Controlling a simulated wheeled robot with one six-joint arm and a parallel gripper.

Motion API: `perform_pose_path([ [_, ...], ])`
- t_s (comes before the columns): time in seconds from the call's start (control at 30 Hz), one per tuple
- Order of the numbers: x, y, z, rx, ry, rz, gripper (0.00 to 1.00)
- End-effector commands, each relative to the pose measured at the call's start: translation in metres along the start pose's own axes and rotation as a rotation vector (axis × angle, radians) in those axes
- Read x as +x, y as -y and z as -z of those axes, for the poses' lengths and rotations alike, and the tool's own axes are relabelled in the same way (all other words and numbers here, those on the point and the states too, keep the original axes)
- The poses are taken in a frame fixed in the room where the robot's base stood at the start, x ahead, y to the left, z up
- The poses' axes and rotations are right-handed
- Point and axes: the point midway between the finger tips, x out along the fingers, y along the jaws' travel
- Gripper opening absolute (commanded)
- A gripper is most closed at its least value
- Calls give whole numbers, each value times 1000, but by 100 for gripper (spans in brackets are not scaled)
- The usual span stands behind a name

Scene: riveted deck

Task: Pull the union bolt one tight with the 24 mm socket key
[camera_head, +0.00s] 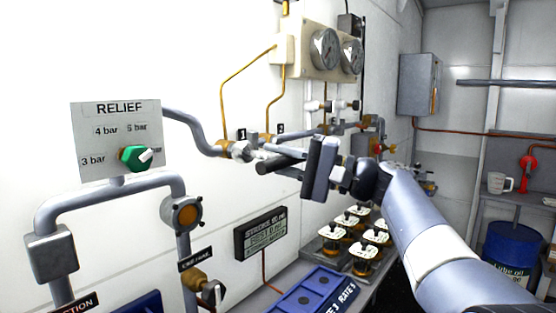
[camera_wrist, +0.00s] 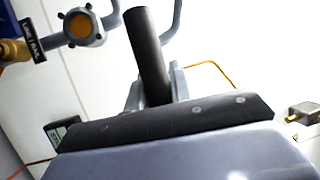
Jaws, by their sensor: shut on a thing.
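My gripper (camera_head: 287,162) is shut on the black handle of the socket key (camera_head: 272,164), in front of the pipe unions on the white wall. In the wrist view, the black handle (camera_wrist: 148,50) stands out between the fingers (camera_wrist: 155,92). Union bolt one (camera_head: 238,149) is at the end of the bent grey pipe, below the label 1. The key's head is close to this union. Whether it is fully seated on the bolt cannot be told, as the metal parts overlap. A second brass union (camera_head: 266,140) is just right of it, below another label.
A RELIEF plate (camera_head: 117,140) with a green knob is on the left, above grey pipework. Two gauges (camera_head: 325,50) hang above. Below my gripper are a display box (camera_head: 262,233), a blue tray (camera_head: 310,293) and several capped jars (camera_head: 366,250).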

Motion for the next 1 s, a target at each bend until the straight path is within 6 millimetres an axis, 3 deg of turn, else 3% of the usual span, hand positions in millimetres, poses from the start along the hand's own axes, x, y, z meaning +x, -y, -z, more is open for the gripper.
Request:
perform_pose_path([
  [1.0,10,-1,4,1,0,2,0],
])
